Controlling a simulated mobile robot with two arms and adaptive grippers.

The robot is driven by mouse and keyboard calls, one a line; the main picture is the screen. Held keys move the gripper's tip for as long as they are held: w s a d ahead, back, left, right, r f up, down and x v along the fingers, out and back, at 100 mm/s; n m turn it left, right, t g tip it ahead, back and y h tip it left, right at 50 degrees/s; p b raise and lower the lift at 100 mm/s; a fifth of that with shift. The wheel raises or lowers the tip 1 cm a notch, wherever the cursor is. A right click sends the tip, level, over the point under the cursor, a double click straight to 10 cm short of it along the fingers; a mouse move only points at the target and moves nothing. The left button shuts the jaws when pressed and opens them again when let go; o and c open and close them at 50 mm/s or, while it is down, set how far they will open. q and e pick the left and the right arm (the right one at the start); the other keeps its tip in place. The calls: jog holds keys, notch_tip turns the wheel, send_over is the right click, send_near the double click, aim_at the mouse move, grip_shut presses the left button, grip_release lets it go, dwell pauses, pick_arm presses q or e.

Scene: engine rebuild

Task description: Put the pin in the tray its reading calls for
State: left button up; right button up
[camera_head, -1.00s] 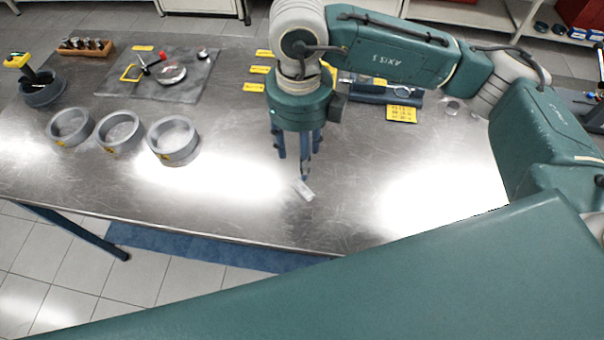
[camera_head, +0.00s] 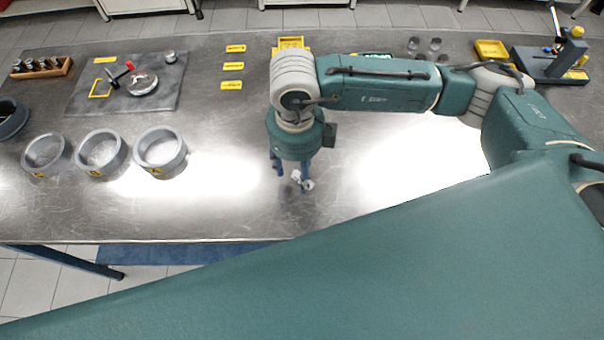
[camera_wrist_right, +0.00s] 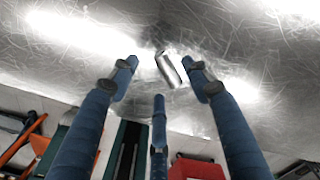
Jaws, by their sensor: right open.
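The pin (camera_wrist_right: 170,69) is a short silver cylinder. In the right wrist view it lies on the steel bench just beyond and between my fingertips, without a grip on it. My right gripper (camera_head: 291,177) points down over the bench with its blue fingers spread open; it also shows in the right wrist view (camera_wrist_right: 160,78). In the head view the pin (camera_head: 304,184) is small and partly hidden by the fingers. Three round grey trays with yellow tags stand to the left: a left one (camera_head: 29,165), a middle one (camera_head: 83,163) and a right one (camera_head: 142,163). My left gripper is not in view.
A grey mat (camera_head: 165,100) with a dial-like gauge lies at the back left, beside a wooden rack (camera_head: 42,68). Several yellow labels lie behind my arm. A yellow bin (camera_head: 492,50) and a stand (camera_head: 553,62) are at the back right. Bench between trays and gripper is clear.

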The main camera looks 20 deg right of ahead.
jog(key=shift+s+d+f, duration=0.1)
jog(key=shift+d+f, duration=0.15)
jog(key=shift+f, duration=1.2)
grip_shut()
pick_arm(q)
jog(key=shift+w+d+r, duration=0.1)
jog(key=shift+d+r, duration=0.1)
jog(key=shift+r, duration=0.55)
pick_arm(e)
jog(key=shift+r, duration=0.1)
jog(key=shift+a+r, duration=0.1)
jog(key=shift+r, duration=0.3)
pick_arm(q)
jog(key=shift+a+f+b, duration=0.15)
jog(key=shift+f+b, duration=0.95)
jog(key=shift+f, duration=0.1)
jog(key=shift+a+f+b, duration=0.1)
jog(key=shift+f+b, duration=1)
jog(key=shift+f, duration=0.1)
pick_arm(e)
notch_tip(320, 180, up, 19)
